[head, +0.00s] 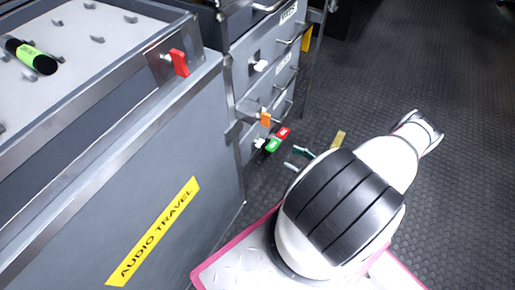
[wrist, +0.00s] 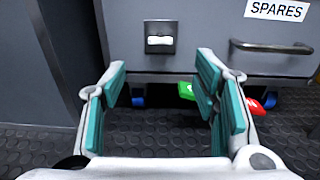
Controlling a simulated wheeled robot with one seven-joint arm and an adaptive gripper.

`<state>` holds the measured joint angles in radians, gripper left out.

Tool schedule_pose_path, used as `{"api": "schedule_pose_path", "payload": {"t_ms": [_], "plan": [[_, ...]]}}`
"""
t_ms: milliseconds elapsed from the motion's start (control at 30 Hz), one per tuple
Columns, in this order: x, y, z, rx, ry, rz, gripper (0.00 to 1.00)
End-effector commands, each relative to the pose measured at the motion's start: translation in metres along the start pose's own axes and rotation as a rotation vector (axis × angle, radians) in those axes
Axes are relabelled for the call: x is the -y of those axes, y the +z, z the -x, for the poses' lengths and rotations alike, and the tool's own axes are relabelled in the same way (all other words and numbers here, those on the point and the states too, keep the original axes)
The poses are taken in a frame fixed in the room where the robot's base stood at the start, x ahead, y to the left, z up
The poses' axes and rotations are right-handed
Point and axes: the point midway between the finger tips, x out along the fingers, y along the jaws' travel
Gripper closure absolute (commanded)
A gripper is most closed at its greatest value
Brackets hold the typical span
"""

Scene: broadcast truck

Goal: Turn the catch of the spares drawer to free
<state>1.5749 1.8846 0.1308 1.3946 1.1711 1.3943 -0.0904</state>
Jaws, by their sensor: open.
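In the wrist view the grey spares drawer (wrist: 215,25) fills the top, with a white "SPARES" label at its right. Its catch (wrist: 160,40) is a small white bar lying level in a dark square plate, left of the handle. My gripper (wrist: 162,75) is open and empty; its teal fingers stand apart, below and to either side of the catch, not touching it. In the head view my gripper (head: 302,157) is low by the drawer fronts, partly hidden behind my arm. Which head-view catch belongs to this drawer is hard to tell.
A bar handle (wrist: 270,47) sticks out right of the catch. A green piece (wrist: 187,91) and a red piece show low beyond my right finger. The audio travel case (head: 150,190) stands left, with a red catch (head: 179,63). The dark floor (head: 400,60) at right is clear.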

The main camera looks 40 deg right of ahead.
Motion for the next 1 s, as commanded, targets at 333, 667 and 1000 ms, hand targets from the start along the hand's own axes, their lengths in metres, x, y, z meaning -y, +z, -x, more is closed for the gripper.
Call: {"api": "schedule_pose_path", "payload": {"t_ms": [333, 667, 1000], "plan": [[-0.002, -0.008, -0.028, 0.009, -0.022, -0.011, 0.45], [-0.001, -0.009, -0.092, 0.009, -0.02, -0.011, 0.45], [0.001, -0.007, -0.133, 0.007, -0.022, -0.01, 0.45]]}}
